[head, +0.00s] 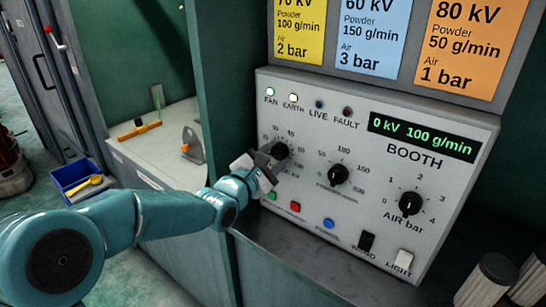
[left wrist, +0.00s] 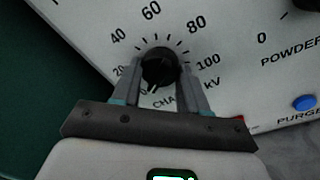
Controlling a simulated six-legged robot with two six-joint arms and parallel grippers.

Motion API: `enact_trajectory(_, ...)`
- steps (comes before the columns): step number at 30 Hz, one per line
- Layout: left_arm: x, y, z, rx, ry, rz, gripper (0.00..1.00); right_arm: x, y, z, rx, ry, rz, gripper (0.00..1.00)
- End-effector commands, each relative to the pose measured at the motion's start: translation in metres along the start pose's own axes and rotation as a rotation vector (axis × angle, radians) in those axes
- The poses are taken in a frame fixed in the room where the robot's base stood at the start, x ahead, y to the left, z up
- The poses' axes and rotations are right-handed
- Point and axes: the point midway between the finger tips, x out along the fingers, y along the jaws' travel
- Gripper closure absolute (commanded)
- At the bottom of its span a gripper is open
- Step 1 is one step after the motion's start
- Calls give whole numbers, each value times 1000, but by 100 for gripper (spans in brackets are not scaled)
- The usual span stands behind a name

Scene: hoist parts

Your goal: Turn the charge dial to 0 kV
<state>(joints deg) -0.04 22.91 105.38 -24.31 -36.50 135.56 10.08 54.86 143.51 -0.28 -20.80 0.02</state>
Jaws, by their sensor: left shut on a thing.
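The charge dial (head: 281,150) is a black knob at the left of the BOOTH panel (head: 375,112). In the left wrist view the dial (left wrist: 159,65) sits between both fingers, with a scale marked in kV. Its white pointer mark is at its lower left; the low end of the scale is partly hidden by a finger. My left gripper (head: 266,164) is shut on the dial, one finger at each side. The green display (head: 423,136) reads 0 kV 100 g/min. My right gripper is not in view.
The powder dial (head: 339,174) and air dial (head: 410,202) are to the right. Below are a red button (head: 295,206), a blue button (head: 329,224) and switches. FAN and EARTH lamps are lit; LIVE and FAULT look dark. A ledge (head: 330,270) runs under the panel.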

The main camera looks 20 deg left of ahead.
Motion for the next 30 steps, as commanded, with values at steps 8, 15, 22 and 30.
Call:
enact_trajectory(8,0,0,1,0,-3,1,31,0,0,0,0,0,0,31)
enact_trajectory(15,-1,1,1,1,-2,2,31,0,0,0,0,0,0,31)
enact_trajectory(22,-33,0,-1,1,-1,3,31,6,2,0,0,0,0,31)
enact_trajectory(30,-106,1,0,1,-1,5,31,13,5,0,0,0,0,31)
